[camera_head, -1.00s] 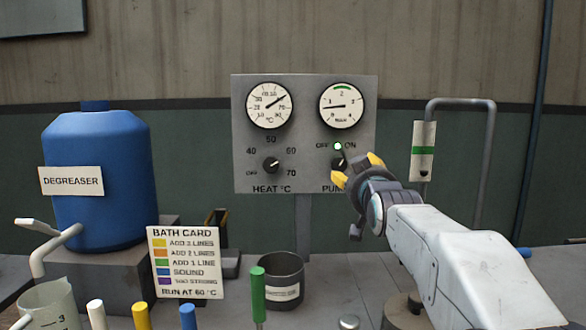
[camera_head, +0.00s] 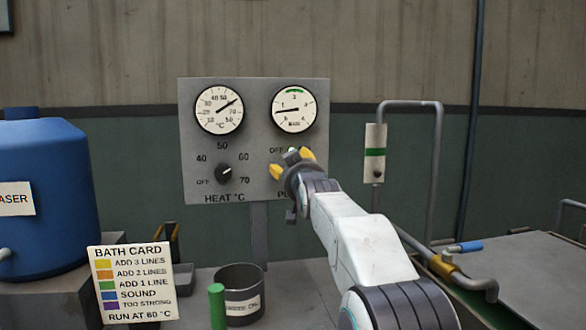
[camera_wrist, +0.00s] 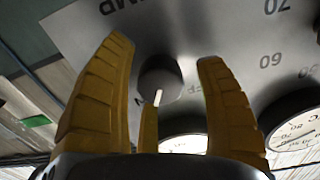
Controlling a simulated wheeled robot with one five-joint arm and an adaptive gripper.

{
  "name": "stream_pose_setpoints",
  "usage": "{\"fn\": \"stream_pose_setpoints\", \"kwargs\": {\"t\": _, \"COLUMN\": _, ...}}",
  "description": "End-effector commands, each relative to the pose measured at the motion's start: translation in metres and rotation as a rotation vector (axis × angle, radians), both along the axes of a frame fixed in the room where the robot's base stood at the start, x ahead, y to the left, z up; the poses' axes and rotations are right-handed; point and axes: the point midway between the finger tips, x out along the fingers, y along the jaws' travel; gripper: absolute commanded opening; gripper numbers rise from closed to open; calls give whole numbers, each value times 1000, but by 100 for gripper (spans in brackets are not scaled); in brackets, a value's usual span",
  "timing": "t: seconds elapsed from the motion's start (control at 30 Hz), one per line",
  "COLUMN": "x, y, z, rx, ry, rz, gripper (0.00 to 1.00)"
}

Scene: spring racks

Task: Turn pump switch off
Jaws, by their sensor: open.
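The pump switch is a round grey knob (camera_wrist: 160,78) with a white pointer line on a grey panel (camera_head: 255,120). The wrist view shows the panel upside down; the pointer points down there, with part of OFF to the knob's right. In the head view my gripper (camera_head: 291,162) covers the knob and part of the OFF/ON marking. My gripper also shows in the wrist view (camera_wrist: 164,55), open, its yellow fingers on either side of the knob. I cannot tell whether they touch it.
The heat knob (camera_head: 224,173) sits left of my gripper, below the temperature gauge (camera_head: 219,109). The pump gauge (camera_head: 293,108) is above it. A pipe (camera_head: 438,160) stands right. A waste oil pot (camera_head: 254,280), bath card (camera_head: 130,285) and blue degreaser drum (camera_head: 45,190) are left.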

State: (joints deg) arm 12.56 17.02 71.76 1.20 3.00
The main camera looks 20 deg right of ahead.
Motion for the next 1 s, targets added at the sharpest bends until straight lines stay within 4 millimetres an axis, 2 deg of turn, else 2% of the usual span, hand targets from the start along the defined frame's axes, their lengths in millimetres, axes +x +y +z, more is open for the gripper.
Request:
{"fn": "stream_pose_setpoints", "kwargs": {"t": 0.47, "x": 5, "y": -1, "z": 0, "rx": 0, "ry": 0, "rz": 0, "gripper": 65}}
{"fn": "stream_pose_setpoints", "kwargs": {"t": 1.0, "x": 5, "y": -1, "z": 0, "rx": 0, "ry": 0, "rz": 0, "gripper": 17}}
